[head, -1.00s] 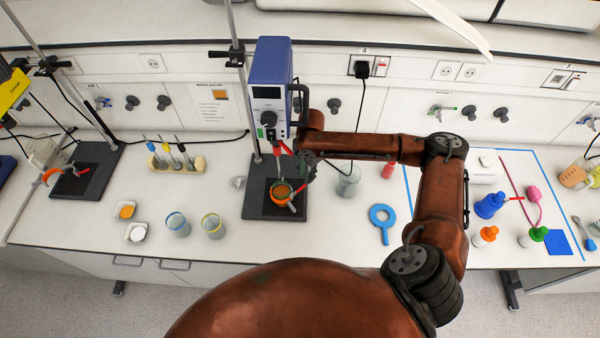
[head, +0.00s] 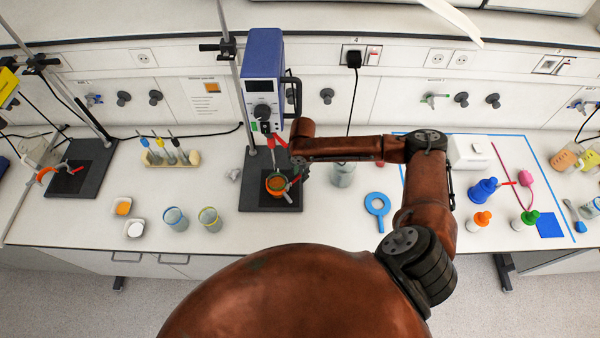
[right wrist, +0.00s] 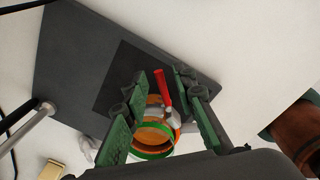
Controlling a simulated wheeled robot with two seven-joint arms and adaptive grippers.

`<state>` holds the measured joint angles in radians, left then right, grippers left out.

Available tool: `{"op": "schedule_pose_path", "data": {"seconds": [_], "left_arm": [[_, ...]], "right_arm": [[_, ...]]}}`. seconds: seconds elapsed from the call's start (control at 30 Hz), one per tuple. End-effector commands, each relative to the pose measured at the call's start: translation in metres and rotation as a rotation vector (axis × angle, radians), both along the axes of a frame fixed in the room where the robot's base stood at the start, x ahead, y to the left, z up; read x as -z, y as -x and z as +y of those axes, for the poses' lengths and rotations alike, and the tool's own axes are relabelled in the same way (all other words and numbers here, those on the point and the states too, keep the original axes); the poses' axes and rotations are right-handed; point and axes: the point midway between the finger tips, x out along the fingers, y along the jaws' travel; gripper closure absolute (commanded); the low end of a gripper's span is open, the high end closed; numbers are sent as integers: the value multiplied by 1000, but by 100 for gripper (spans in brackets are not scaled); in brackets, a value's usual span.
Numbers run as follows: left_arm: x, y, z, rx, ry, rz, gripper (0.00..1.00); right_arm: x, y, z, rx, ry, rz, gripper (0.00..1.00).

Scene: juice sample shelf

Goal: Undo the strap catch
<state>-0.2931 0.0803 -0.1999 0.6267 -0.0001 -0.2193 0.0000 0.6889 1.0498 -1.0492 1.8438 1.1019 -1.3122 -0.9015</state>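An orange strap (head: 277,185) goes around a beaker on the dark base of the stirrer stand in the head view. The strap and a green rim (right wrist: 152,154) also show in the right wrist view. The red lever of the strap catch (right wrist: 162,86) sticks out from the strap's side; it is small in the head view (head: 292,184). My right gripper (right wrist: 158,92) is open, its green fingers on either side of the red lever, with visible gaps. In the head view it is small and partly hidden beside the beaker (head: 297,170). My left gripper is out of view.
The blue stirrer (head: 264,75) stands above the beaker on a metal rod. A second stand (head: 82,175) with an orange strap is at the left. Glass beakers (head: 175,219) and a blue ring (head: 377,205) stand or lie nearby. Free bench lies in front.

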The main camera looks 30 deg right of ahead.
Motion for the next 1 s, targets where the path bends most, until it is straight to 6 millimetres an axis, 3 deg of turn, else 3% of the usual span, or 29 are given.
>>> {"op": "schedule_pose_path", "data": {"seconds": [0.07, 0.43, 0.77, 1.0], "left_arm": [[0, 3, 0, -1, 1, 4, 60], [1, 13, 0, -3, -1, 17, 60], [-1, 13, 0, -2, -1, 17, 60], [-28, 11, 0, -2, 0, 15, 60]], "right_arm": [[0, 0, 0, -1, 0, 0, 75], [0, 0, 0, -1, 0, 0, 100], [-1, 0, 0, 5, 0, 1, 100], [-4, 8, 0, 143, -1, 5, 100]]}}
